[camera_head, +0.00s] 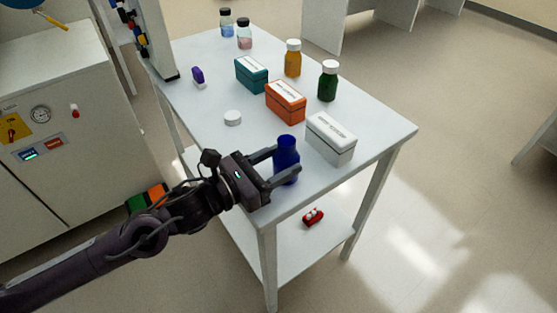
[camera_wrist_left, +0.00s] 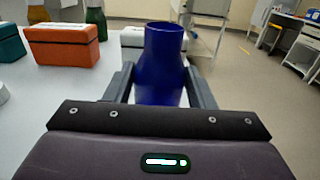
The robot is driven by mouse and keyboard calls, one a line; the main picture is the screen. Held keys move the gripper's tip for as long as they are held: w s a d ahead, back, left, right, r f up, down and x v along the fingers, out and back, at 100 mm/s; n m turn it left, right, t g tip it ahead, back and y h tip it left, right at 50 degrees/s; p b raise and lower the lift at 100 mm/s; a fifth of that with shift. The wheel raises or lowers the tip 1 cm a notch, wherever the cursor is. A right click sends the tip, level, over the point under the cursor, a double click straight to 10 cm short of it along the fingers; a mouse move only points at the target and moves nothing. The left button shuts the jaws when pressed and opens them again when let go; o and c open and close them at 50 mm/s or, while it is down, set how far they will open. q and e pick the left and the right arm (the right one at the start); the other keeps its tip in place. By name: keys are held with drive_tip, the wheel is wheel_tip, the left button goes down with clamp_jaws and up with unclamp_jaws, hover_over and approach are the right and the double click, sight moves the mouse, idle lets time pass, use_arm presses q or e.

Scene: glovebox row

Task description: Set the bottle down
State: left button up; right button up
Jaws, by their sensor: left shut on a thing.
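The dark blue bottle (camera_head: 287,158) is upright at the near end of the white table (camera_head: 210,60), with no cap on its mouth. It also shows in the left wrist view (camera_wrist_left: 161,65), between the two fingers. My left gripper (camera_head: 285,165) is shut on the bottle, one finger on each side. I cannot tell whether the bottle's base touches the tabletop. A white round cap (camera_head: 233,118) lies on the table behind my gripper. My right gripper is not in view.
A white box (camera_head: 331,138) stands close to the right of the bottle. Orange (camera_head: 285,102) and teal (camera_head: 251,74) boxes stand farther back. Green (camera_head: 328,82) and amber (camera_head: 293,59) bottles stand beyond them. The table's near edge is close to the bottle.

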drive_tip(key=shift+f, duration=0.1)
use_arm(q)
drive_tip(key=shift+f, duration=0.15)
drive_tip(key=o, duration=1)
drive_tip(key=shift+r, duration=0.2)
drive_tip(key=shift+v, duration=0.95)
drive_tip(key=b+v, duration=0.1)
drive_tip(key=v, duration=0.9)
drive_tip(key=shift+b, duration=0.3)
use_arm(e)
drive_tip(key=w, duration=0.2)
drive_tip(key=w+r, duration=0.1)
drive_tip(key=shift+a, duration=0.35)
